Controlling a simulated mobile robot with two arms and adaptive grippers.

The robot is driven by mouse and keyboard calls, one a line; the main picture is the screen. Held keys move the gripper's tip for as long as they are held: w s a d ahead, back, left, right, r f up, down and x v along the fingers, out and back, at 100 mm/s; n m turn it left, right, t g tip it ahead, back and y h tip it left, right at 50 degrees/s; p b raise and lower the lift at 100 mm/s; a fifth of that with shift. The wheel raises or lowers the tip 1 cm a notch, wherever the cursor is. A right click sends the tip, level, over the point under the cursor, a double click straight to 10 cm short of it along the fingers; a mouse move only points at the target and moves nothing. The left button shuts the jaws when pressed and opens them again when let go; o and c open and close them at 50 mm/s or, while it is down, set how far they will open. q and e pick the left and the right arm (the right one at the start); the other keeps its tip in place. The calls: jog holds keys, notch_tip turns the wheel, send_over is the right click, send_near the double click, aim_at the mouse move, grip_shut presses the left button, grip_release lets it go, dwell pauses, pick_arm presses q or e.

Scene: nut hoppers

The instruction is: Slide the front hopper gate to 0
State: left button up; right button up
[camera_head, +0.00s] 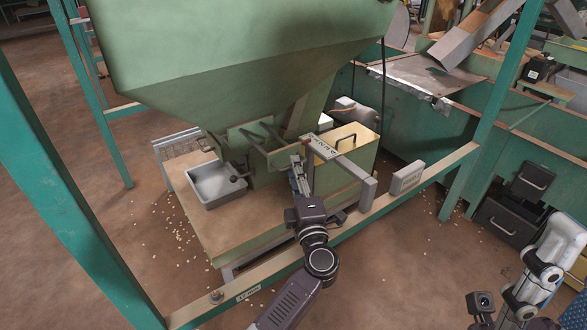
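The large green hopper (235,75) fills the upper middle, its chute running down to a slide gate. A pale metal plate with dark scale marks (322,148) sits at the chute's lower right, and a grey bar (358,176) runs from it down to the right. A small red mark (306,140) shows near the plate's left end. My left gripper (300,170) reaches up from below, its fingertips at the plate's left end. Contact cannot be told, and the finger gap is too small to read. My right gripper's fingers are outside the frame.
A grey metal tray (214,188) sits left of the chute on a wooden platform (215,230). Green frame beams (465,160) surround the hopper. Nuts are scattered on the brown floor.

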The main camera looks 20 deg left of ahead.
pick_arm(q)
jog(key=shift+x, duration=0.85)
grip_shut()
